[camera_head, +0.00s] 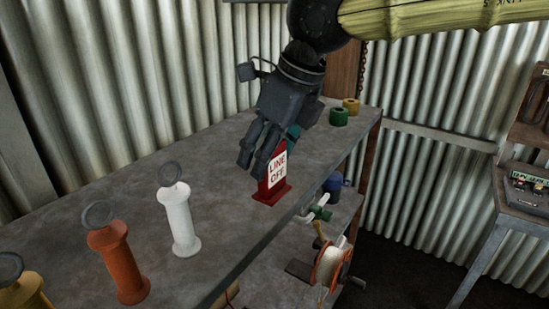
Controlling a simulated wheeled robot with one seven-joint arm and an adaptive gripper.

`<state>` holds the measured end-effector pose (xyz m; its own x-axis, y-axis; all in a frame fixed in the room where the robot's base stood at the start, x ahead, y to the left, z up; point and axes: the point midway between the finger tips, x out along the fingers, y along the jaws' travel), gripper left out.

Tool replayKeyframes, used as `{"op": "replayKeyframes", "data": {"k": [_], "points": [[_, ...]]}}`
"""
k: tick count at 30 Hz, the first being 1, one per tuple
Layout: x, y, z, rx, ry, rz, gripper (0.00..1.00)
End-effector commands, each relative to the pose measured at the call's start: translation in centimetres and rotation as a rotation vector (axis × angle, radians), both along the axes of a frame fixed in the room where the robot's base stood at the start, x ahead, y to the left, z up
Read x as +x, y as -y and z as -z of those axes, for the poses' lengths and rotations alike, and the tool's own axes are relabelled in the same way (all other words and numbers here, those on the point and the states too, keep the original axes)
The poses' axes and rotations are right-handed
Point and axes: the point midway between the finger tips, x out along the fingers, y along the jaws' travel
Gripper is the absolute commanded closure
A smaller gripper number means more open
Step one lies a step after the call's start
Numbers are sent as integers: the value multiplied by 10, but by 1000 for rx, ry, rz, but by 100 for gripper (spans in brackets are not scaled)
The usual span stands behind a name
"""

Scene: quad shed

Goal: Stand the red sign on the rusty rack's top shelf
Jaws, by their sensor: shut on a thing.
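The red sign (279,170) has a white face reading "LINE OFF" and a flat red base. It is upright at the front edge of a grey metal top shelf (120,190). Whether its base touches the shelf or hovers just above is hard to tell. My gripper (255,158) comes down from above and is shut on the sign's upper left part, with its fingers hiding some of it. The shelf unit has a brownish upright at its right end, but I cannot tell if it is the rusty rack.
White (180,220), orange (120,262) and yellow (25,293) posts with dark rings stand left on the shelf. Green (339,117) and yellow (351,106) rolls sit behind. A cable reel (331,264) is below. A metal table (518,213) stands at right.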

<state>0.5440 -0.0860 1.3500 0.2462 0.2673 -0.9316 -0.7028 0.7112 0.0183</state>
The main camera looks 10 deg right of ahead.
Motion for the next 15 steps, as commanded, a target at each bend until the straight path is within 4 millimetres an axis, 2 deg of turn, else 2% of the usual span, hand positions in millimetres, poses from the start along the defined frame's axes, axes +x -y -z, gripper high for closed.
{"op": "replayKeyframes", "data": {"k": [4, 15], "points": [[17, 2, -2, 1, -1, -5, 70], [93, 24, 8, -1, -5, -10, 70]]}}
